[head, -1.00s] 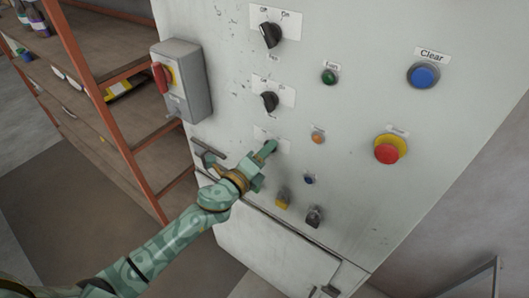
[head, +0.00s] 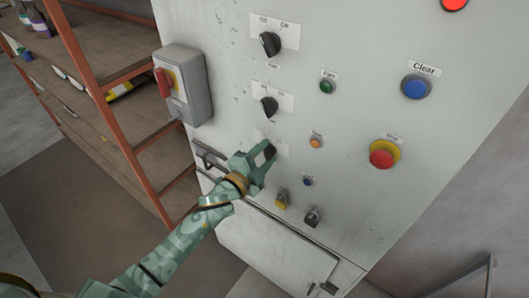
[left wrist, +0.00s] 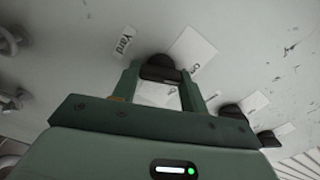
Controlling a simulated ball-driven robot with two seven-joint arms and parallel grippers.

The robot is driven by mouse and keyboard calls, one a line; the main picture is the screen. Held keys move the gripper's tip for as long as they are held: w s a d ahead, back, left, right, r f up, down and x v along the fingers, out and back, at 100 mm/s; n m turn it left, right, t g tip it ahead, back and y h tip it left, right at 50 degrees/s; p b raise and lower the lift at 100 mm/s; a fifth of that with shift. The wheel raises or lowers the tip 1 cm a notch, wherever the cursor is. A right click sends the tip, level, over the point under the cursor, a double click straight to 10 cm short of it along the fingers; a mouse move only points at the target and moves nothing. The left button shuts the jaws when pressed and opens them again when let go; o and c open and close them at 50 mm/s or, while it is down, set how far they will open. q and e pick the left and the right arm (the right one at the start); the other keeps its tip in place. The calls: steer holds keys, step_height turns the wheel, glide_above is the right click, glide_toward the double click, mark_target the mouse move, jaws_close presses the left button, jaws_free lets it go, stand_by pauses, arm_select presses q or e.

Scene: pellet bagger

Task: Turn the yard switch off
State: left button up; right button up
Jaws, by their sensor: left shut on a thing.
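The yard switch is a black rotary knob (left wrist: 158,68) on the pale cabinet front, with a "Yard" label (left wrist: 124,42) beside it in the left wrist view. A white plate with On and Off lettering (left wrist: 192,58) lies behind the knob. My left gripper (left wrist: 160,74) has one finger on each side of the knob and is shut on it. In the head view my left gripper (head: 268,152) is against the panel below two other black knobs and hides most of the yard switch. My right gripper is not in view.
Above are two black rotary switches (head: 269,44) (head: 269,106). To the right are a green button (head: 327,87), a blue Clear button (head: 416,87) and a red stop button (head: 382,154). A grey box with a red handle (head: 183,84) juts out at the left, near a shelf rack (head: 95,75).

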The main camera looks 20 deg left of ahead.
arm_select(q)
steer(key=shift+n, duration=0.7)
steer(key=shift+p, duration=0.3)
steer(key=o, duration=1)
steer(key=b+v, duration=0.2)
steer(key=v, duration=1.4)
steer(key=shift+s, duration=0.15)
